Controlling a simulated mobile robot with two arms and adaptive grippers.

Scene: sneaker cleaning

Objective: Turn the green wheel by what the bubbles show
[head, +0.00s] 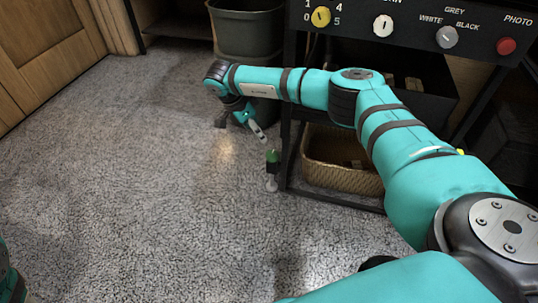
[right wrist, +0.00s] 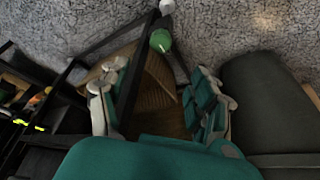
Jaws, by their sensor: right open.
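The green wheel (head: 273,157) sits low on the front leg of the dark workbench, above a pale round foot (head: 271,185) on the carpet. My right gripper (head: 259,132) reaches down just above and left of the wheel, apart from it. In the right wrist view the green wheel (right wrist: 160,40) shows beyond the open, empty fingers of my right gripper (right wrist: 160,88), with the pale foot (right wrist: 167,6) behind it. I cannot make out any bubbles or their positions. My left gripper is out of view.
A wicker basket (head: 335,162) stands on the bench's low shelf, right of the wheel. A dark bin (head: 247,32) stands behind my right forearm. The panel (head: 415,22) with knobs is above. Carpet (head: 130,190) to the left is clear.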

